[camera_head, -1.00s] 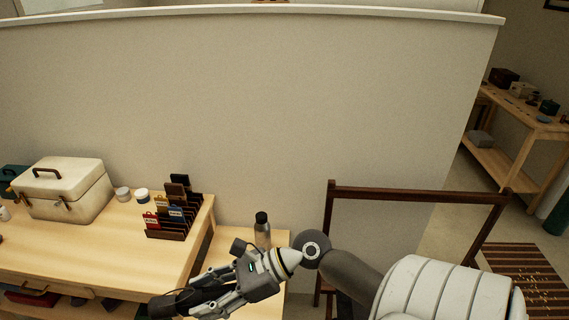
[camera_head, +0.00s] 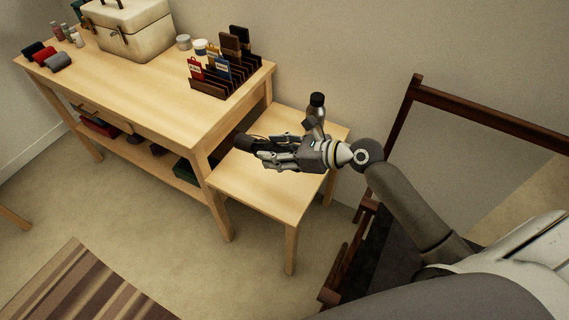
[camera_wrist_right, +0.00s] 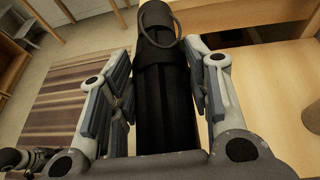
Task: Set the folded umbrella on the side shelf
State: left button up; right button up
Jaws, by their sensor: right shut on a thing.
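The folded umbrella (camera_wrist_right: 162,110) is black, with a wrist loop at its far end in the right wrist view. My right gripper (camera_head: 262,149) is shut on it, a finger on either side. In the head view only the umbrella's dark end (camera_head: 242,142) shows clearly past the fingers, pointing left toward the desk. The side shelf (camera_head: 260,190) is a low light-wood surface beside the desk. The gripper and umbrella appear over its back half. I cannot tell whether the umbrella touches the wood.
A dark-capped bottle (camera_head: 317,103) stands at the shelf's back, close behind my right gripper. The higher desk (camera_head: 150,85) borders the shelf on the left, with a card rack (camera_head: 222,82) and a cream case (camera_head: 128,32). The shelf's front is clear. A dark wooden frame (camera_head: 480,115) stands right.

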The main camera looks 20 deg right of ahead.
jog(key=w+a+f+b, duration=0.1)
jog(key=w+f+b, duration=0.55)
jog(key=f, duration=0.35)
pick_arm(q)
jog(key=w+f+b, duration=0.1)
jog(key=w+f, duration=0.3)
pick_arm(e)
jog(key=b, duration=0.3)
send_over(267, 187)
jog(key=shift+m+t+h, duration=0.3)
jog(key=shift+t+h, duration=0.1)
notch_tip(267, 187, down, 7)
jog(key=shift+r, duration=0.2)
notch_tip(267, 187, down, 4)
jog(key=shift+r+b, duration=0.25)
jog(key=shift+b, duration=0.7)
pick_arm(q)
jog(key=w+r, duration=0.3)
jog(key=r, duration=0.4)
jog(key=w+d+r+t, duration=0.1)
jog(key=w+r, duration=0.2)
jog(key=r, duration=0.5)
pick_arm(e)
jog(key=shift+f, duration=0.1)
pick_arm(q)
jog(key=shift+d, duration=0.1)
